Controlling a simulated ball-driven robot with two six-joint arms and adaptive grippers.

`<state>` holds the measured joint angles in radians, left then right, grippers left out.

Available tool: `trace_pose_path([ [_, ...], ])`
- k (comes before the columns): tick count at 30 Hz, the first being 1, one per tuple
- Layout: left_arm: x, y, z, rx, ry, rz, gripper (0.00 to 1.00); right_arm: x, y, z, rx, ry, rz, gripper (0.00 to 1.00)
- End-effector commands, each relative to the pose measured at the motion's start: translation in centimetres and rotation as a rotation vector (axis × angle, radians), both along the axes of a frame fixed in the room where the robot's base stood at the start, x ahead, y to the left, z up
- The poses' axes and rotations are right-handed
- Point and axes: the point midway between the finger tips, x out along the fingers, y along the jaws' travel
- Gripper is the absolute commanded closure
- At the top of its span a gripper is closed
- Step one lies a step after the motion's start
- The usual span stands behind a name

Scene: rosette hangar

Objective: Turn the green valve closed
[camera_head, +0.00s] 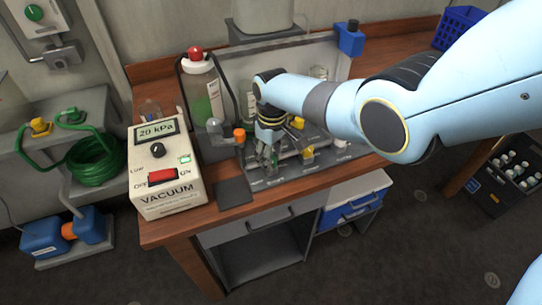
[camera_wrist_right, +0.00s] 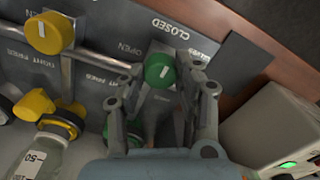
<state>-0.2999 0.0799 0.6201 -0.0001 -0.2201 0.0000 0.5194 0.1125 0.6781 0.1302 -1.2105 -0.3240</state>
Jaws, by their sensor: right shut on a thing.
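The green valve (camera_wrist_right: 159,71) is a round knob with a white line, on a grey panel (camera_wrist_right: 105,18) in the right wrist view. The labels OPEN and CLOSED are printed on the panel beside it, upside down in this view. The white line is short and slightly tilted; I cannot tell its exact setting. My right gripper (camera_wrist_right: 163,88) has its fingers on both sides of the knob and is shut on it. In the head view my right gripper (camera_head: 268,157) points down at the panel, and its fingers mostly hide the knob. My left gripper is not in view.
A yellow valve (camera_wrist_right: 49,32) and a yellow-capped bottle (camera_wrist_right: 42,152) are near the green one. The vacuum box (camera_head: 163,170) reads 20 kPa and stands left of the panel. A red-capped bottle (camera_head: 203,92) stands behind. A blue basket (camera_head: 458,27) is at the back right.

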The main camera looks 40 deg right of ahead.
Motion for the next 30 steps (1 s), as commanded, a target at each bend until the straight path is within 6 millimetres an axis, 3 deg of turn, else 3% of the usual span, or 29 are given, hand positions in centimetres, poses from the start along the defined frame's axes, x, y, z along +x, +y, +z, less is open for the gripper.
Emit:
trace_pose_path([
  [1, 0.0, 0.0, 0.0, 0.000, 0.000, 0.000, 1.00, 0.0, 0.0, 0.0, 0.001, 0.000, -0.001, 1.00],
  [2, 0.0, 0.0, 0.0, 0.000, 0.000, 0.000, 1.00, 0.0, 0.0, 0.0, 0.001, 0.000, -0.001, 0.64],
  [6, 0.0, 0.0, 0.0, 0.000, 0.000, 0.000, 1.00, 0.0, 0.0, 0.0, 0.001, 0.000, 0.000, 0.46],
  [15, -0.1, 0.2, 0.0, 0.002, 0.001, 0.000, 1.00, 0.0, 0.0, 0.1, 0.000, 0.000, 0.000, 0.45],
  [20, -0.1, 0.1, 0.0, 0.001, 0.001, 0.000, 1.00, 0.1, -0.1, 1.1, 0.000, -0.002, 0.000, 0.45],
  [30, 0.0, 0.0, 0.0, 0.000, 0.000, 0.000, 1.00, 0.2, -0.2, 7.6, 0.000, -0.005, 0.001, 0.45],
])
